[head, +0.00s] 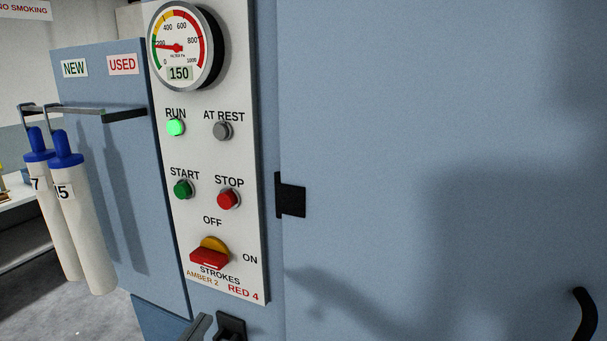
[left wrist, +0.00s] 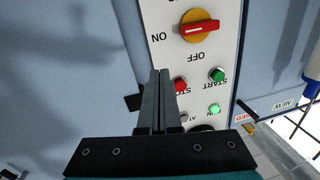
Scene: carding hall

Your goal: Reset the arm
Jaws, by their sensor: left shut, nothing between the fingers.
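My left gripper (left wrist: 159,75) shows in the left wrist view, its two dark fingers together and empty. In that upside-down view the fingertips overlap the panel beside the red STOP button (left wrist: 180,86); whether they touch it I cannot tell, and no contact shows in the head view. The white control panel (head: 238,270) fills the middle left of the head view. Its red switch (head: 210,259) on a yellow disc lies level in the left wrist view (left wrist: 199,28), with its white mark toward ON. The green RUN lamp (head: 176,128) is lit. My right gripper is in neither view.
A gauge (head: 180,47) reads 150. Two white cylinders with blue tops (head: 85,230) hang from a rack (head: 125,113) at the left, below NEW and USED labels. A blue door (head: 400,120) with a black hinge (head: 291,195) and a black handle (head: 585,315) fills the right.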

